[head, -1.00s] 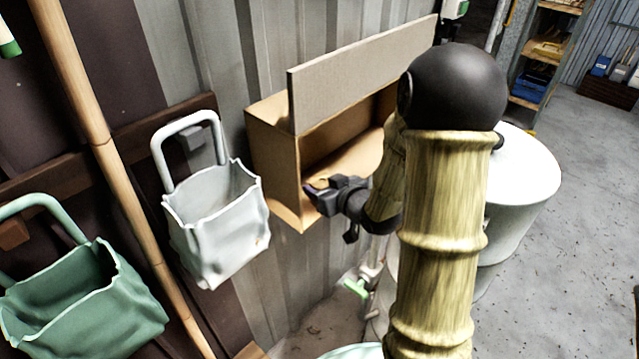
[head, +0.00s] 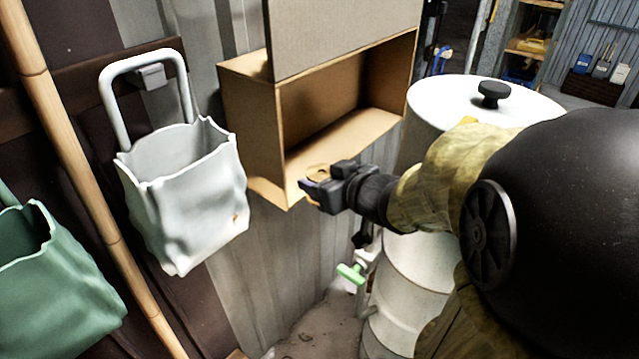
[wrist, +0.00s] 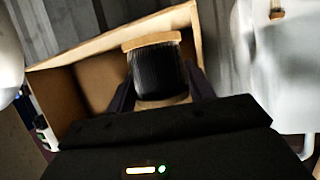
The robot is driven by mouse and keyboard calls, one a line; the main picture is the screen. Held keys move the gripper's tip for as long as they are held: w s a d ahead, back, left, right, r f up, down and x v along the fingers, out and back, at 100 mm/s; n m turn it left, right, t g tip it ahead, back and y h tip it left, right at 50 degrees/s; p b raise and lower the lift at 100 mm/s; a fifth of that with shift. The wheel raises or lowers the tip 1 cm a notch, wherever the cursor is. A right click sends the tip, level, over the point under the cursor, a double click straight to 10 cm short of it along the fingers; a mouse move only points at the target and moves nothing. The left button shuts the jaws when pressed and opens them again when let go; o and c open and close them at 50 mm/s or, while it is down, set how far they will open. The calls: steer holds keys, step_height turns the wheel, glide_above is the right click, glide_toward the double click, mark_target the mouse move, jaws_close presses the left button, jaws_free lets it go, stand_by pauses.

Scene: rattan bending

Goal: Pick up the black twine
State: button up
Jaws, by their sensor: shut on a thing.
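The black twine (wrist: 158,78) is a spool of black thread with a tan end disc, seen large in the wrist view. My gripper (wrist: 160,88) has a finger on each side of the spool and is shut on it. In the head view my gripper (head: 308,186) is at the front lower edge of an open cardboard box (head: 262,130). There the spool is mostly hidden by the gripper; only a bit of tan shows by the fingers. The wrist view shows the box behind the spool.
A white bag (head: 190,195) hangs left of the box and a green bag (head: 55,280) hangs lower left. A bamboo pole (head: 85,185) leans beside them. A white drum (head: 455,105) with a black knob stands right of the box. A green-handled tap (head: 350,273) is below.

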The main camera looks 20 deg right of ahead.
steer(key=shift+s, duration=0.4)
steer(key=shift+d, duration=0.1)
stand_by(0.4)
